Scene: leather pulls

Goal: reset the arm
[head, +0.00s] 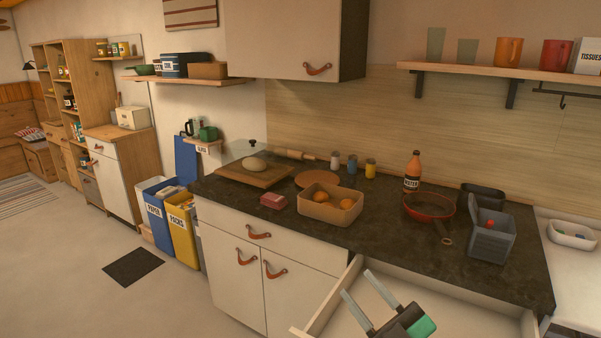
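My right gripper (358,283) is at the bottom of the head view, with two grey fingers spread apart and nothing between them. It is in front of the dark counter (330,232), over or at the left part of a pulled-out drawer (461,311). I cannot tell how far above the drawer floor it is. My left gripper is not in view.
The counter holds a box of oranges (318,212), a red pan (420,207), an orange bottle (412,172) and a grey bin (490,242). A wall cabinet (270,40) and a shelf (470,70) hang above. Open floor (60,270) lies left.

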